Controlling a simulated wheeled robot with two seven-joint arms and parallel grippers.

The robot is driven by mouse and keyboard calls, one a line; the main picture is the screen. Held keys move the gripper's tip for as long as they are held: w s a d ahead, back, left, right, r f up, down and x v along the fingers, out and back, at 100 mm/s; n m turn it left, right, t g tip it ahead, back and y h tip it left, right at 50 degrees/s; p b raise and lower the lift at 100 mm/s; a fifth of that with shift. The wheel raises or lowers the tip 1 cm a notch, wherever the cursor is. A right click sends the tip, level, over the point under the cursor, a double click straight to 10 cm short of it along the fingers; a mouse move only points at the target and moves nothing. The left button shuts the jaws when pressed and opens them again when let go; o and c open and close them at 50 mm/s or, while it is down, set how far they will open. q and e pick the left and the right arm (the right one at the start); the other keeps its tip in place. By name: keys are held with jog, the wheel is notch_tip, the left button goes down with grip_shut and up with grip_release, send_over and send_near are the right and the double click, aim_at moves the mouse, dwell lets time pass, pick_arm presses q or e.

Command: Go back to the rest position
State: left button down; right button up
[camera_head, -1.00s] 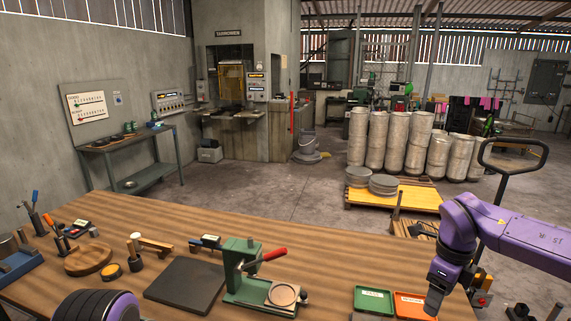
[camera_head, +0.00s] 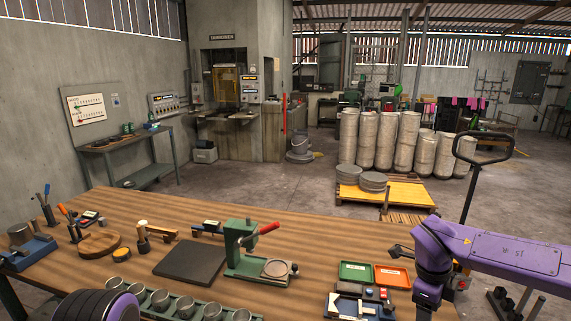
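My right arm comes in from the right as a purple link, bent down at the wrist beside the right end of the workbench (camera_head: 333,237). Its dark gripper (camera_head: 425,303) hangs at the bottom edge; its fingertips are cut off or too small to read. My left arm shows only as a purple and black rounded part (camera_head: 97,306) at the bottom left. The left gripper is out of view. No held object is visible.
On the bench stand a green press with a red lever (camera_head: 243,250), a dark plate (camera_head: 190,261), a row of metal cups (camera_head: 185,305), a green tray (camera_head: 356,273), an orange tray (camera_head: 392,277) and a round wooden board (camera_head: 100,243). A pallet jack handle (camera_head: 483,145) rises behind my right arm.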

jog(key=s+f+n+t+h, duration=0.2)
jog(key=s+f+n+h, duration=0.15)
jog(key=f, duration=0.55)
jog(key=s+f+n+t+h, duration=0.1)
jog(key=s+f+n+h, duration=0.3)
jog(key=f, duration=0.6)
jog(key=s+a+f+n+y+b, duration=0.15)
jog(key=s+f+n, duration=0.25)
jog(key=s, duration=0.4)
jog(key=s+f+n+y, duration=0.3)
jog(key=s+f+n, duration=0.1)
jog(key=s, duration=0.3)
jog(key=s+f+n+y+b, duration=0.1)
jog(key=s+f+n+y, duration=0.1)
jog(key=s+f+n, duration=0.45)
notch_tip(320, 180, down, 9)
jog(key=m+b, duration=0.1)
jog(key=b, duration=1)
jog(key=shift+s+a+m, duration=0.2)
jog(key=shift+s+m, duration=0.1)
jog(key=shift+m, duration=0.1)
